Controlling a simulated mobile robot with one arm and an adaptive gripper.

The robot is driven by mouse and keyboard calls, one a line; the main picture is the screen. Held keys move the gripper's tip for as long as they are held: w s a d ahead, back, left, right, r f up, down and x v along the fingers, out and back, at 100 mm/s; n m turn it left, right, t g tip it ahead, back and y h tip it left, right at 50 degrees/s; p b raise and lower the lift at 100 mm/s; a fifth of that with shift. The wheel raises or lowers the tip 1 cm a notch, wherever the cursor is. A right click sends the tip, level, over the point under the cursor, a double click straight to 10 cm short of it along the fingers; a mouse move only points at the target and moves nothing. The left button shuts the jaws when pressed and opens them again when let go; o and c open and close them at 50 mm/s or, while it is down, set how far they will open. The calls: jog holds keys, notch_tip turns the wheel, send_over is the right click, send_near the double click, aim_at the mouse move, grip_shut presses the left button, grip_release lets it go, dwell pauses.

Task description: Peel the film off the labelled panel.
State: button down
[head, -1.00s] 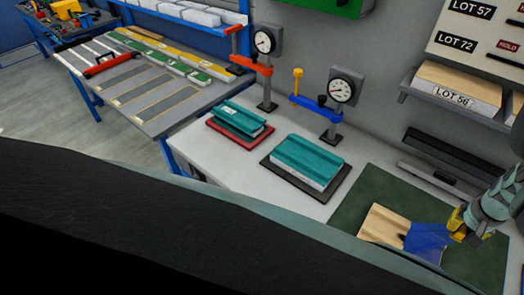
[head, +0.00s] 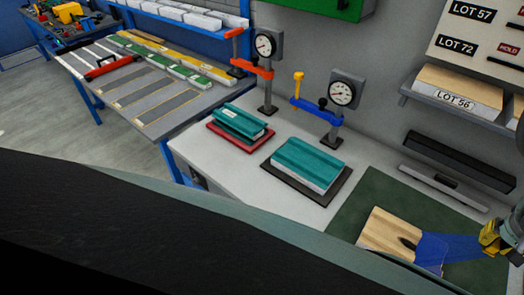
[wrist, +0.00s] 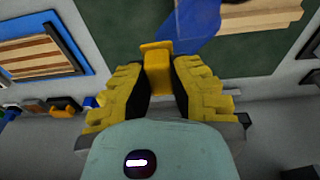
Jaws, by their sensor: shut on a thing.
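A wood-faced panel (head: 392,230) lies on the green mat at the lower right of the head view. Its left part is bare wood with a dark spot. Blue film (head: 450,248) covers its right part and stretches off to the right toward my gripper (head: 503,238). In the wrist view, my gripper (wrist: 158,78) is shut on a yellow tab (wrist: 156,58) joined to the blue film (wrist: 188,25). The panel's bare wood (wrist: 262,14) shows at the top right there. I see no label on this panel.
A LOT 56 panel (head: 453,102) sits on a wall shelf (head: 430,97). Two teal-topped stacks (head: 307,160) (head: 238,120) stand on the bench near gauge stands (head: 343,92) (head: 266,45). A dark bar (head: 458,160) lies behind the green mat (head: 378,186).

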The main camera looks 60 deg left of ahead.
jog(key=w+d+r+b, duration=0.1)
jog(key=w+d+b, duration=0.1)
jog(key=d, duration=0.4)
jog(key=shift+r+b, duration=0.35)
jog(key=shift+r, duration=0.05)
dwell(0.4)
